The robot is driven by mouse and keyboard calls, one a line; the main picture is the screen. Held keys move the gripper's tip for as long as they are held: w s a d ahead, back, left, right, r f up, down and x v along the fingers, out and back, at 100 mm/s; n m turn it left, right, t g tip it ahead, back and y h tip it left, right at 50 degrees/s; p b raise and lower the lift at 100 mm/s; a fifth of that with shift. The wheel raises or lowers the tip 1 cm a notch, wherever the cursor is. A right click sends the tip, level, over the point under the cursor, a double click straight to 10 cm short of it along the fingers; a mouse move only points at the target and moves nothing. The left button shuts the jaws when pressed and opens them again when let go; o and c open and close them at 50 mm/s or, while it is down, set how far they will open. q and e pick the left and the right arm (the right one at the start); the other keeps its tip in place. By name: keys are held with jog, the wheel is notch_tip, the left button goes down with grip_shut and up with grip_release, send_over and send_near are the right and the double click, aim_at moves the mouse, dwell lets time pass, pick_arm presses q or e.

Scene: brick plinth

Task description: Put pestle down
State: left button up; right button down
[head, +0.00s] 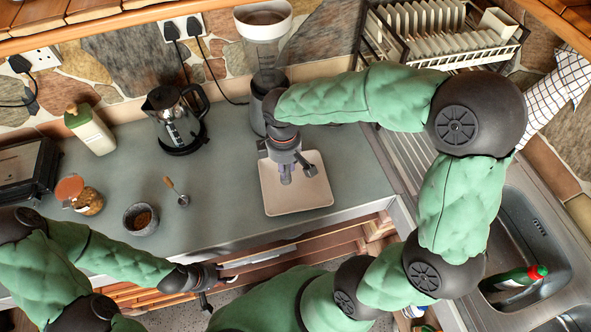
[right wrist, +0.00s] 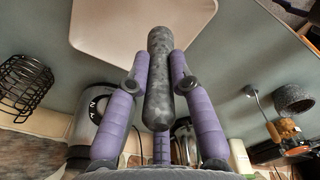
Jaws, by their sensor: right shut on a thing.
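The pestle (right wrist: 160,85) is a speckled dark grey stone rod in the right wrist view. My right gripper (right wrist: 160,95) is shut on it, with purple fingers around it. In the head view this gripper (head: 287,172) is above the pale square plate (head: 310,198), which also shows in the right wrist view (right wrist: 110,30). From above, the gripper largely hides the pestle; whether it touches the plate I cannot tell. A dark bowl (head: 130,214) with brown contents, seemingly the mortar, stands left. My left gripper (head: 208,281) is low at the counter's front edge; its finger opening is unclear.
A small wooden-handled tool (head: 171,185) stands between bowl and plate. A kettle (head: 176,122), a grinder-like appliance (head: 265,50) and a jar (head: 90,130) stand along the back. The sink (head: 530,235) and dish rack (head: 440,30) are right.

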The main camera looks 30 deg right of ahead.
jog(key=shift+w+d+f+b, duration=0.4)
jog(key=shift+d+f, duration=0.3)
jog(key=shift+f, duration=0.8)
jog(key=shift+w+d+f+b, duration=0.15)
jog(key=shift+w+d+f, duration=0.45)
jog(key=shift+f, duration=0.9)
jog(key=shift+w+d+f+b, duration=0.35)
jog(key=shift+d+f, duration=0.45)
jog(key=shift+f, duration=0.7)
jog(key=shift+f, duration=0.1)
jog(key=c, duration=1.1)
grip_release()
jog(key=shift+r, duration=0.3)
notch_tip(320, 180, up, 12)
jog(key=p, duration=0.2)
jog(key=shift+s+f, duration=0.15)
